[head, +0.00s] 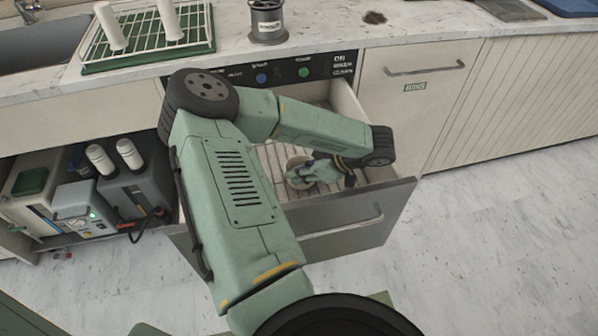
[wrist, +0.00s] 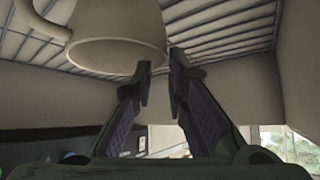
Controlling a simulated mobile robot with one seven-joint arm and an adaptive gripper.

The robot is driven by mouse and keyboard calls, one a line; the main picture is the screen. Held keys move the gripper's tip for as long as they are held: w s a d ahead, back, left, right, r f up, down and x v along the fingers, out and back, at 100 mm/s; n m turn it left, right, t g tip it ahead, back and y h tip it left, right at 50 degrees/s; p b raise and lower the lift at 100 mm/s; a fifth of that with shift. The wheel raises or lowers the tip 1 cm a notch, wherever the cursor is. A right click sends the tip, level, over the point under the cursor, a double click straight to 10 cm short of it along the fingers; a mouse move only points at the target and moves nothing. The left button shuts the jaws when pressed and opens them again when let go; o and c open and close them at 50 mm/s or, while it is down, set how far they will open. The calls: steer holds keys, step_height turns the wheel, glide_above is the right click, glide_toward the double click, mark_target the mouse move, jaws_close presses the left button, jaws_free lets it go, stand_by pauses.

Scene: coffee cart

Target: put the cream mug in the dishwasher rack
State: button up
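The cream mug (head: 297,170) is inside the pulled-out dishwasher drawer, on or just above the rack (head: 270,158), partly hidden by my gripper. In the wrist view the mug (wrist: 115,45) is at the upper left, its handle to the left, against the rack's slats (wrist: 225,32). My gripper (head: 304,180) is down in the drawer beside the mug. In the wrist view its fingers (wrist: 160,62) stand apart with a narrow gap. The left fingertip overlaps the mug's edge; I cannot tell whether it touches.
The drawer front (head: 345,222) and side walls surround my gripper. The countertop (head: 335,42) above holds a drying rack (head: 147,50) and a grey metal container (head: 267,22). Machines (head: 85,200) stand in the open shelf at left. The floor at right is clear.

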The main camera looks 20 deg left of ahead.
steer(key=shift+o, duration=1)
steer(key=shift+r+p, duration=0.65)
steer(key=shift+p, duration=0.1)
steer(key=shift+d+r+b, duration=0.15)
steer(key=shift+d+b, duration=0.15)
steer(key=b+v, duration=0.3)
steer(key=v, duration=0.8)
steer(key=shift+r, duration=0.2)
steer(key=shift+c, duration=0.6)
